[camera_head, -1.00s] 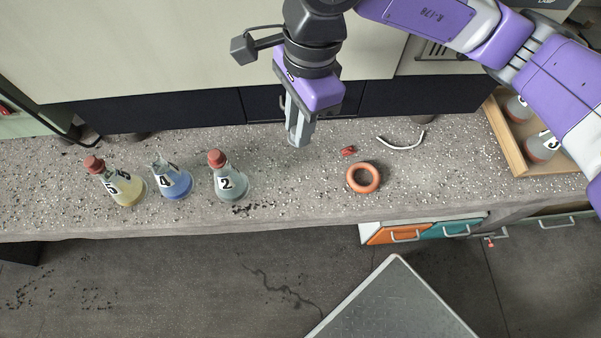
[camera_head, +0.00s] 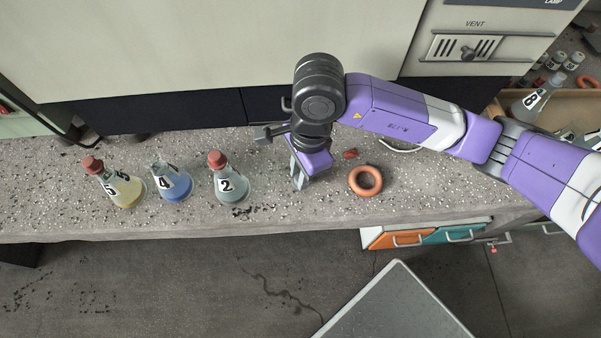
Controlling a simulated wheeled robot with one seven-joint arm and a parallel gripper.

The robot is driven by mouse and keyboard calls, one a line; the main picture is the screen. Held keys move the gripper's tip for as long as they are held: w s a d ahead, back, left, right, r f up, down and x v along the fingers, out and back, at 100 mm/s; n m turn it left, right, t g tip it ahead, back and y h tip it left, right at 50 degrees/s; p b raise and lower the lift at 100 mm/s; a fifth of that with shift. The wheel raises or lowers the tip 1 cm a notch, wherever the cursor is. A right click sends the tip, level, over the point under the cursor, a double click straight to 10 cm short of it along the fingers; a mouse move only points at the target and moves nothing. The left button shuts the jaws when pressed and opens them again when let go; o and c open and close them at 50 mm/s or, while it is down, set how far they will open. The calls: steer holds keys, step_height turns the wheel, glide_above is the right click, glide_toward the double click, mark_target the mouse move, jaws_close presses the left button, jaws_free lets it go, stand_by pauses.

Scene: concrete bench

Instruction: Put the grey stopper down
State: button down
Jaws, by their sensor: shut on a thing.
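My gripper (camera_head: 298,183) points down close over the concrete bench (camera_head: 270,205), between flask 2 and the orange ring. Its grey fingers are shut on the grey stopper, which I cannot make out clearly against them. I cannot tell whether the stopper touches the bench.
Flask 2 (camera_head: 230,190) and a yellow flask (camera_head: 125,190) have red stoppers; the blue flask 4 (camera_head: 172,184) is open. An orange ring (camera_head: 365,181), a small red piece (camera_head: 350,153) and a white curved piece (camera_head: 400,147) lie right. Bare bench surrounds the fingers.

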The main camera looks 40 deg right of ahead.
steer(key=shift+f, duration=0.25)
steer(key=shift+f, duration=0.1)
steer(key=c, duration=1.3)
jaws_free()
steer(key=shift+o, duration=0.2)
